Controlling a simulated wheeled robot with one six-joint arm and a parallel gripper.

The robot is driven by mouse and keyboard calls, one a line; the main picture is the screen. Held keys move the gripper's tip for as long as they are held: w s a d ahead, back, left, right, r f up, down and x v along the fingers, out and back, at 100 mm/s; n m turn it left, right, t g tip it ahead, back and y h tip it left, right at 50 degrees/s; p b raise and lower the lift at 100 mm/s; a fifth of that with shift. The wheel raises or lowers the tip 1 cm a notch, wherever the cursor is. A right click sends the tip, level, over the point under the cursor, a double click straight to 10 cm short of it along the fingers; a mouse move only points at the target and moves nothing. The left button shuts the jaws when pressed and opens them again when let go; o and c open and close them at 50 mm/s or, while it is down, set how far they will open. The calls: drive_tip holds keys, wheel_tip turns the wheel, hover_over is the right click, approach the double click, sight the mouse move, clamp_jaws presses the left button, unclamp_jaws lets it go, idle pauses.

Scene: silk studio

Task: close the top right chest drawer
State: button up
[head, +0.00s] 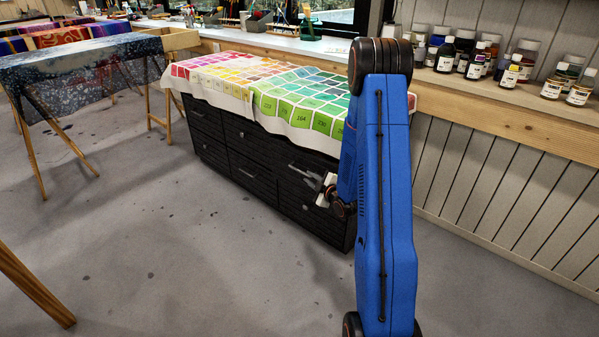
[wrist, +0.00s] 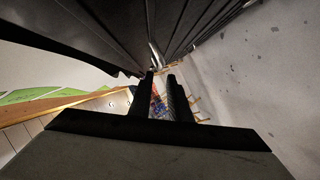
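The black chest (head: 262,165) stands under a colour-chart cloth. Its top right drawer (head: 322,166) is partly hidden by the cloth and my arm; I cannot tell how far it stands out. Its handle (head: 298,170) shows just left of my gripper. My gripper (head: 312,180) is close in front of the chest's right part. In the wrist view, my gripper (wrist: 163,78) has its two dark fingers apart, with nothing held between them. The chest's dark front (wrist: 185,22) fills the top of that view, with a pale metal handle (wrist: 156,56) just beyond the fingertips. Contact is unclear.
The colour-chart cloth (head: 290,88) hangs over the chest's top edge. A wooden-edged shelf (head: 490,110) with several jars runs along the right wall. Wooden frames on trestles (head: 75,80) stand at the left. The grey floor (head: 190,235) before the chest is clear.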

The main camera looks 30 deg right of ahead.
sight(301, 172)
drive_tip(key=x, duration=0.9)
drive_tip(key=shift+w+a+f, duration=0.1)
drive_tip(key=shift+w+f, duration=0.05)
drive_tip(key=shift+w, duration=0.25)
clamp_jaws()
